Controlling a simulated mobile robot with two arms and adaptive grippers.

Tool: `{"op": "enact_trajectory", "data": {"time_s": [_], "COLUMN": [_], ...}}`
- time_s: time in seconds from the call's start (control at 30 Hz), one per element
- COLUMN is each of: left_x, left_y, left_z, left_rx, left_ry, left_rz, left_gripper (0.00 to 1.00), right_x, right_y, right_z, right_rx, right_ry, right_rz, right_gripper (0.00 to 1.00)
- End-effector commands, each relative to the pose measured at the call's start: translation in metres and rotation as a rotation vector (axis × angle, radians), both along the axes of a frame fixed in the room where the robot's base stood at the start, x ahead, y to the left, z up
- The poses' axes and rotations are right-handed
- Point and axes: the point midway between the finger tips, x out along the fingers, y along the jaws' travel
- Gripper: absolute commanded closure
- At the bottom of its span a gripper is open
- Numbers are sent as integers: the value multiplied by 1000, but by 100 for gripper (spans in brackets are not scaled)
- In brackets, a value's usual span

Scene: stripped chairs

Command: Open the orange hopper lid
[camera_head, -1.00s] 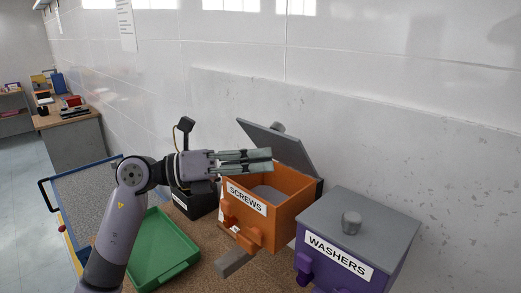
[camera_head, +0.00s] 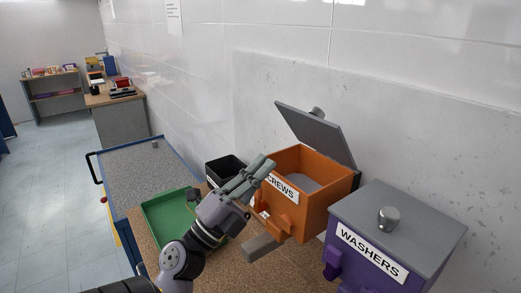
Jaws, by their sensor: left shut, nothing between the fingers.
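The orange hopper (camera_head: 325,215) stands on the brown bench against the wall, with a white label partly hidden by my gripper. Its grey lid (camera_head: 317,132) is raised and leans back toward the wall, with a knob on its far face. Grey contents show inside the open box. My left gripper (camera_head: 266,164) is shut and empty, with its fingertips in front of the hopper's left front corner in the picture. I cannot tell whether they touch it. My right gripper is not in view.
A purple hopper (camera_head: 345,270) labelled WASHERS, with a shut grey lid, stands at the right. A green tray (camera_head: 160,226) and a black bin (camera_head: 222,168) are at the left. A grey block (camera_head: 262,247) lies in front of the orange hopper. A blue-edged cart (camera_head: 143,180) stands beyond.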

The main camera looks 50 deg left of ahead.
Motion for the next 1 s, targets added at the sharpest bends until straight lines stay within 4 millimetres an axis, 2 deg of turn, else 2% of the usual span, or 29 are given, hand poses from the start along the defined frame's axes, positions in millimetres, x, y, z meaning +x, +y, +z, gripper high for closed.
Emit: {"op": "enact_trajectory", "data": {"time_s": [0.03,0.1,0.3,0.43,0.63,1.0], "left_x": [9,22,55,70,82,83], "left_y": [-1,-2,-4,-6,-7,-7], "left_z": [16,25,48,56,62,62], "left_rx": [0,2,1,0,1,1], "left_ry": [-4,-3,-3,-2,-1,-1], "left_rz": [-2,-2,-2,-1,0,0], "left_gripper": [100,100,100,100,100,100], "right_x": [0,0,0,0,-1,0], "right_y": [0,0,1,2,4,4], "right_z": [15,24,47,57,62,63], "right_rx": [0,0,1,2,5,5], "right_ry": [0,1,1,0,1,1], "right_rz": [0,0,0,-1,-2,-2], "right_gripper": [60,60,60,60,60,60]}}
